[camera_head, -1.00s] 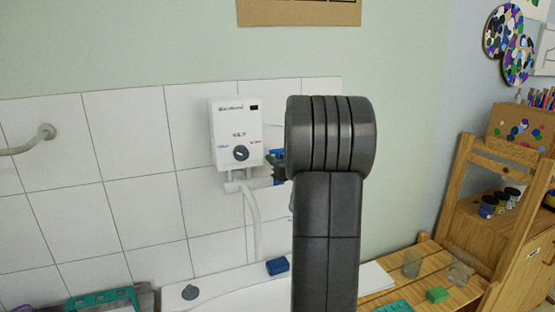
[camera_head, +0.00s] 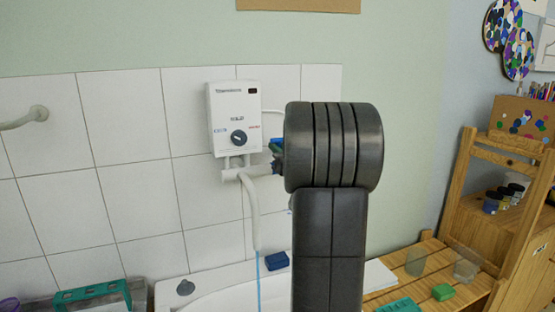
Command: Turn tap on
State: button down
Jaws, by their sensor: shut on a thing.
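The white wall water heater (camera_head: 236,118) has a dark round knob (camera_head: 238,138) on its front. A white tap body (camera_head: 248,172) sits under it, with a white spout (camera_head: 250,210) pointing down. A thin blue stream of water (camera_head: 259,274) runs from the spout toward the white sink (camera_head: 215,278). My dark arm covers most of my gripper. Only a small dark part of the gripper (camera_head: 278,167) seems to show at the tap's right end, shut on the tap there. The exact grip and the tap's handle are hidden.
A blue block (camera_head: 276,261) and a grey round piece (camera_head: 185,287) lie on the sink's back edge. A green rack (camera_head: 92,292) stands at the left. At the right are a wooden table with clear cups (camera_head: 415,263) and a wooden shelf (camera_head: 500,200).

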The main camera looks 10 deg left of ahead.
jog(key=b, duration=0.2)
jog(key=y+b, duration=0.1)
jog(key=b, duration=0.1)
jog(key=shift+s+d+f+t, duration=0.25)
jog(key=shift+s+t, duration=0.15)
jog(key=shift+r+b, duration=0.1)
jog(key=shift+b, duration=0.2)
jog(key=c, duration=1.6)
grip_release()
jog(key=shift+d, duration=0.1)
jog(key=b+v, duration=0.1)
jog(key=v, duration=0.6)
jog(key=b+v, duration=0.1)
jog(key=v, duration=0.5)
jog(key=shift+s+d+f+b, duration=0.2)
jog(key=shift+s+f+b, duration=0.05)
jog(key=shift+f+b, duration=0.05)
